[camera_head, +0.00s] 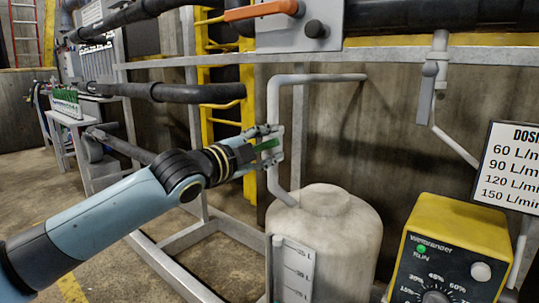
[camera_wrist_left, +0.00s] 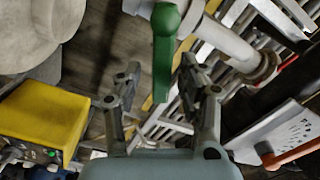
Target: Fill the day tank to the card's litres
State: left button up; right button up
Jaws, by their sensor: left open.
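The pale day tank (camera_head: 345,235) stands below a grey fill pipe (camera_head: 273,100) in the head view. A sight gauge (camera_head: 294,272) marked in litres is at its front; no liquid level is clear. My left gripper (camera_head: 272,150) is open beside the fill pipe. A green handle (camera_head: 267,145) shows at its fingers. In the left wrist view, the green handle (camera_wrist_left: 163,60) lies between the spread fingers of my left gripper (camera_wrist_left: 160,72), with gaps at both sides. A white dosing card (camera_head: 512,165) lists 60, 90, 120 and 150 L/min, cut off at right. My right gripper is out of view.
A yellow dosing pump (camera_head: 450,255) with a green RUN light and dial stands right of the tank. A grey panel with an orange handle (camera_head: 258,11) hangs above. A metal frame (camera_head: 190,237) and a yellow ladder (camera_head: 248,110) stand behind my arm.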

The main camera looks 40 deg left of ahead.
pick_arm(q)
jog(key=shift+w, duration=0.3)
grip_shut()
jog(key=shift+w+f, duration=0.1)
jog(key=shift+f, duration=0.05)
dwell(0.6)
